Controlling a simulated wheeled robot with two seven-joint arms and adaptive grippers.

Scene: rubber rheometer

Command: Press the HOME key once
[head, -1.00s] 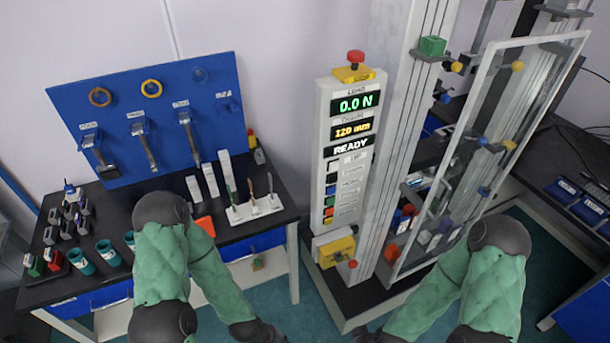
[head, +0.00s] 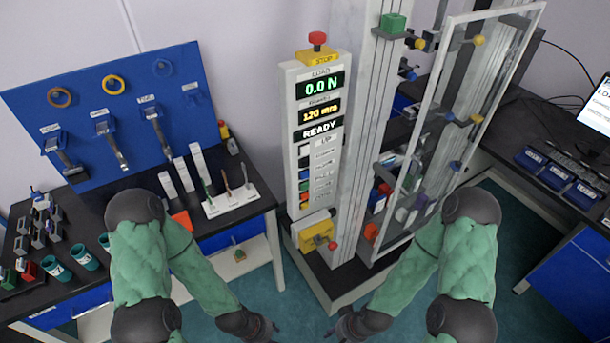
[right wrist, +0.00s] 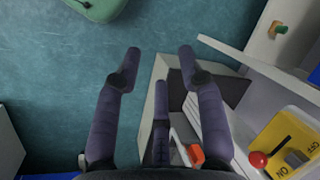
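The control panel (head: 291,130) stands on the front of the tall machine in the head view. Its displays (head: 319,107) read 0.0 N, 120 mm and READY. Below them is a column of small keys (head: 304,174) with labels beside them; the HOME label is too small to read. My right gripper (head: 350,328) is low at the bottom edge, below and apart from the panel. In the right wrist view it (right wrist: 160,60) has its fingers spread with nothing held. My left gripper (head: 262,328) is also at the bottom edge, partly cut off; its fingers are unclear.
A red stop button (head: 317,40) tops the panel. A yellow switch box (head: 317,236) with a red knob sits below it and shows in the right wrist view (right wrist: 288,143). A clear framed door (head: 403,185) stands open at right. A tool bench (head: 150,197) is at left.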

